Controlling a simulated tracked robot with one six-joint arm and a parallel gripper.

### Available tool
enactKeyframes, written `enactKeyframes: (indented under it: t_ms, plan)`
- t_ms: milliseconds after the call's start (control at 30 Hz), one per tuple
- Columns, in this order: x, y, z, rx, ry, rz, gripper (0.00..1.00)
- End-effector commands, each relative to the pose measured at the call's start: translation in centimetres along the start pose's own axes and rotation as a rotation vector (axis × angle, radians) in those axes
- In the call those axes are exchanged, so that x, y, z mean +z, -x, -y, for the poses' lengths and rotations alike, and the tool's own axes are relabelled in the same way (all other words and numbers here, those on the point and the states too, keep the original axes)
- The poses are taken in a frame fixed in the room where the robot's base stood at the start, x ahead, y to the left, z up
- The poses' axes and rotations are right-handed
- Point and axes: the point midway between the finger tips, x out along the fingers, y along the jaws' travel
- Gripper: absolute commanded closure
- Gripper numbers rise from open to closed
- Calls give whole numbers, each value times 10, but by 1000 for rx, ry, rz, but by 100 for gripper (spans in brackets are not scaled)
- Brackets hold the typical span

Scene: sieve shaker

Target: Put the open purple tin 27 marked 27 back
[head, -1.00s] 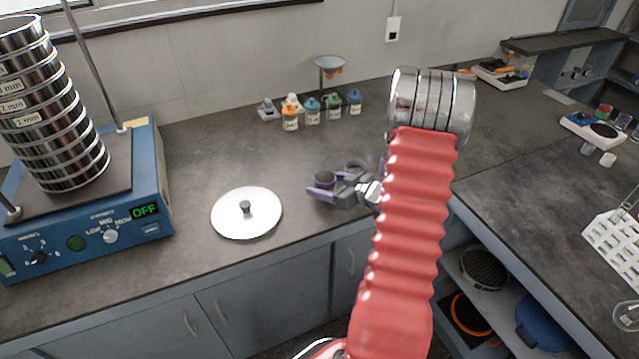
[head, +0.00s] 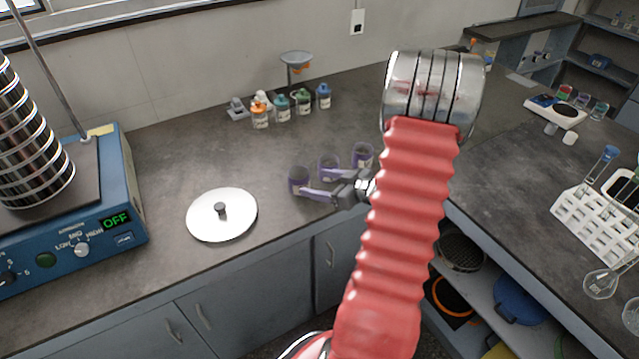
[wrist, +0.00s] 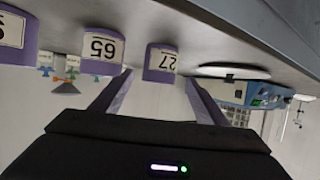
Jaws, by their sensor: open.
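Three purple tins with open, dark tops stand on the grey bench left of my arm. The leftmost (head: 298,182) appears to be tin 27; its white label marked 27 (wrist: 160,62) shows upside down in the wrist view. The tin marked 65 (wrist: 102,47) is beside it, and it looks to be the middle one in the head view (head: 328,166). The third tin (head: 363,154) has a label cut off at the wrist view's left edge. My gripper (wrist: 158,85) is open, with its fingers either side of tin 27's direction. Whether they reach around the tin is unclear.
A round steel lid (head: 222,215) with a knob lies left of the tins. The blue sieve shaker (head: 110,235), reading OFF, stands further left. Small capped bottles (head: 283,108) stand behind. A white rack (head: 598,222) is on the right bench. The bench front edge is close.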

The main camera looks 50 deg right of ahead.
Motion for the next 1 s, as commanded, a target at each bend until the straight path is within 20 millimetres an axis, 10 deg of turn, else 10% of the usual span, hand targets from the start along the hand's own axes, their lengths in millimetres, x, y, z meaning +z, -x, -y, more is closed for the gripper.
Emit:
enactKeyframes:
  t_ms: [500, 1000]
  plan:
    - [-8, -4, -1, 20, 20, 16, 33]
    - [-102, -23, 6, 263, 172, 173, 33]
